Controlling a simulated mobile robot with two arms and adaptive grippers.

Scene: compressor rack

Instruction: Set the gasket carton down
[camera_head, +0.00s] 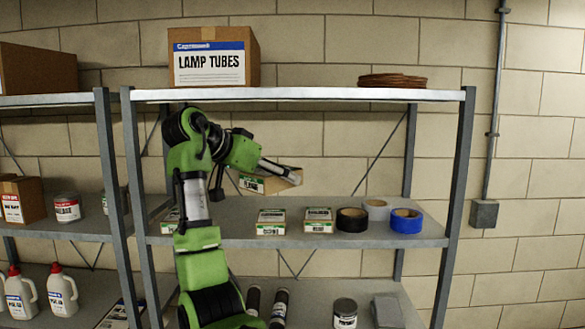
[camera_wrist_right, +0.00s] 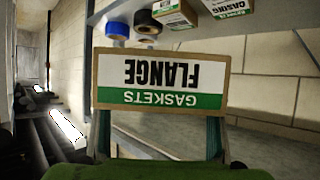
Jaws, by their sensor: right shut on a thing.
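The gasket carton (camera_head: 252,184) is a small brown box with a white and green label, held above the middle shelf (camera_head: 245,240) and apart from it. In the right wrist view the carton (camera_wrist_right: 160,78) shows "GASKETS FLANGE" upside down and fills the space between the fingers. My right gripper (camera_head: 283,172) is shut on the carton; its fingers also show in the wrist view (camera_wrist_right: 160,132). The arm reaches up in front of the rack and hides part of the shelf's left side. My left gripper is not in view.
Another carton (camera_head: 170,221) is partly behind my arm. Bare shelf shows between the arm and the nearer carton. Uprights (camera_head: 455,200) flank the shelf.

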